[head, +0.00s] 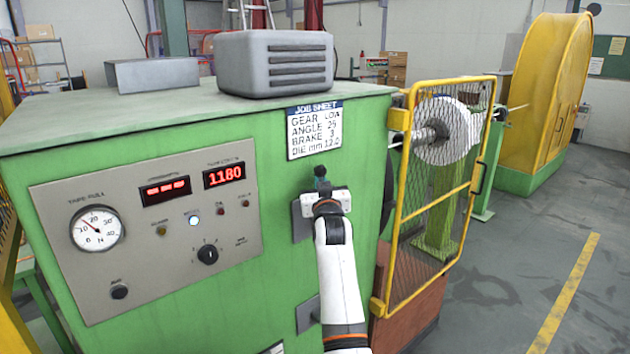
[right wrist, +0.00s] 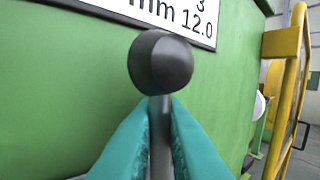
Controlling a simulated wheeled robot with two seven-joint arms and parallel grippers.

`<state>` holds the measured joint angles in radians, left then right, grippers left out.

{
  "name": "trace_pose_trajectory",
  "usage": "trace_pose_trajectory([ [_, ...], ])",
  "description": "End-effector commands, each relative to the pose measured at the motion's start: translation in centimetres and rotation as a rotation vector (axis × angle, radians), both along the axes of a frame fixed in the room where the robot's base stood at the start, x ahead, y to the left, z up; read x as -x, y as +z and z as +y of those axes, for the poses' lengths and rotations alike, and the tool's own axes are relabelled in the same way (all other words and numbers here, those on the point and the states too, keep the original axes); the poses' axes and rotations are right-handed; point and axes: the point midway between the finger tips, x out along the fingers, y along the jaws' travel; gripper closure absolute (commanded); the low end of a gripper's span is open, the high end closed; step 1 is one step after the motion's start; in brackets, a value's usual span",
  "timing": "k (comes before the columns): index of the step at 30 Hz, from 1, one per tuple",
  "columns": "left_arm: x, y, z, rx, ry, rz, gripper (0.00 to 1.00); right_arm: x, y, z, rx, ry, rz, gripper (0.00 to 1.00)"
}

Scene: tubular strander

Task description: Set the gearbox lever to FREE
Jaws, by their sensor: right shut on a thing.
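The gearbox lever (head: 320,171) stands on the front of the green cabinet, below the job sheet. In the right wrist view its round black knob (right wrist: 160,62) tops a thin grey rod, which stands upright in that picture. My right gripper (right wrist: 160,115) is shut on the rod just below the knob, with a teal finger on each side. In the head view my right gripper (head: 322,188) and forearm cover the lever's lower part and much of its grey plate (head: 300,222). I cannot read any position marks there. My left gripper is not in view.
The job sheet (head: 314,129) is fixed above the lever. A grey control panel (head: 150,265) with a gauge, displays and a knob lies to the left. A yellow mesh guard (head: 410,270) stands close on the right. Clear floor (head: 510,280) lies beyond it.

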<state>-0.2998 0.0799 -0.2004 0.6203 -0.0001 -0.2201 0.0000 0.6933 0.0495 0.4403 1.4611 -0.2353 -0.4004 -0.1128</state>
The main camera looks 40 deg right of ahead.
Motion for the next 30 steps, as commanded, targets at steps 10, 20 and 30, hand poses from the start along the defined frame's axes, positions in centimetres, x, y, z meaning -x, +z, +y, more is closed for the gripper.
trace_pose_trajectory([
  [10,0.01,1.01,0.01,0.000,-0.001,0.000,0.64,-0.08,-0.06,-1.02,-0.087,0.000,0.008,1.00],
  [20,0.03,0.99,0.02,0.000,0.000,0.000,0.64,-0.09,-0.14,-1.05,-0.092,0.000,0.009,1.00],
  [30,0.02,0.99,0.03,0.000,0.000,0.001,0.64,-0.08,-0.05,-1.03,-0.089,0.000,0.007,0.82],
])
